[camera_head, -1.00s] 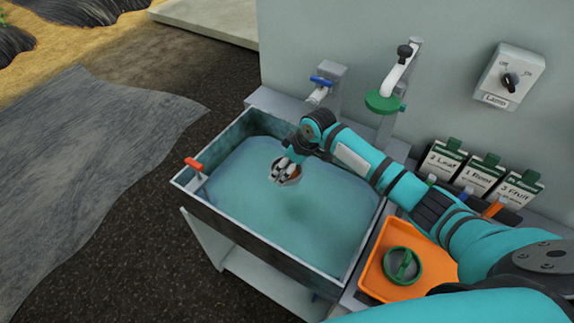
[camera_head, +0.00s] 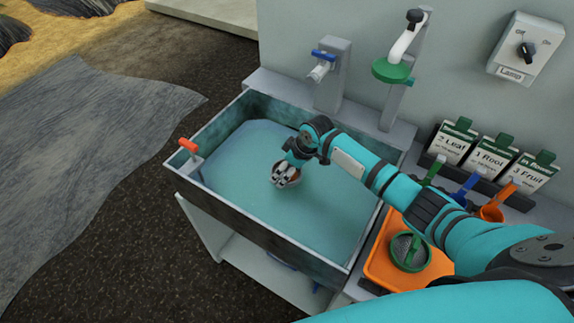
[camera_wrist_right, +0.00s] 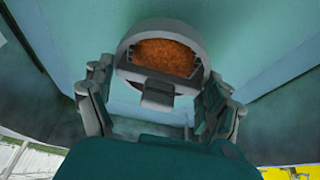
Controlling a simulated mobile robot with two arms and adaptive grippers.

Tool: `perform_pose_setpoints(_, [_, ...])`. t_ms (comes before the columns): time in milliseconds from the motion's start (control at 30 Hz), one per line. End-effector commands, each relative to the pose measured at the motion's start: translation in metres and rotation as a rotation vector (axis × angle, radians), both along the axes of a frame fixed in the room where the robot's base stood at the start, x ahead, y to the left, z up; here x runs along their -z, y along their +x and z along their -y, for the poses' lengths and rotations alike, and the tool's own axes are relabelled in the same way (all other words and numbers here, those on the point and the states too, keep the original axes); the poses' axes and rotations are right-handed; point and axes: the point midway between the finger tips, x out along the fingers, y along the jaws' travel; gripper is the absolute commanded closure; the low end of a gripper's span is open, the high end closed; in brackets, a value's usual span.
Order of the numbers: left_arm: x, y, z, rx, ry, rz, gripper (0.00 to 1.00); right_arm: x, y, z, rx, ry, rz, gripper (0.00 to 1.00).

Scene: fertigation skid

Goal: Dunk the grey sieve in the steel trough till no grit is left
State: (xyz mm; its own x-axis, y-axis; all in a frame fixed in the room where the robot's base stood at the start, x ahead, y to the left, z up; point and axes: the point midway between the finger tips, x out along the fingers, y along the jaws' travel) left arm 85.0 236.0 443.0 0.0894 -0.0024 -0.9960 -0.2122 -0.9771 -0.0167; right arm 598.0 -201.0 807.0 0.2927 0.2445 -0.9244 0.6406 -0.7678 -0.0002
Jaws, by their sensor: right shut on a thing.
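The steel trough (camera_head: 240,222) stands against the wall and holds blue-green water. My right gripper (camera_head: 285,176) is over the middle of the trough, shut on the grey sieve (camera_head: 293,183). In the head view the fingers hide much of the sieve, and I cannot tell whether it touches the water. In the right wrist view the grey sieve (camera_wrist_right: 124,62) is held by its tab between the fingers of the right gripper (camera_wrist_right: 158,98). Orange-brown grit (camera_wrist_right: 165,57) covers its mesh. My left gripper is not in view.
A red-handled fitting (camera_head: 188,146) sits at the trough's left end. A blue-handled tap (camera_head: 322,60) and a green-headed fixture (camera_head: 392,70) stand behind. An orange tray (camera_head: 378,262) with a green sieve (camera_head: 410,252) lies to the right, below label cards (camera_head: 490,156).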

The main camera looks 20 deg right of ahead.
Motion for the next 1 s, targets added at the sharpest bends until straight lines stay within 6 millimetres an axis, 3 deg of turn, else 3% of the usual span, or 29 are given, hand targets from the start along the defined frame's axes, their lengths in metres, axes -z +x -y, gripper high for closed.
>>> perform_pose_setpoints(400, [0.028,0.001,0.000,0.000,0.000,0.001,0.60,0.040,0.000,0.000,-0.001,0.001,0.000,0.45])
perform_pose_setpoints(1000, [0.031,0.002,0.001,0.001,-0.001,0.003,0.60,0.047,0.000,0.000,-0.001,0.000,0.001,0.45])
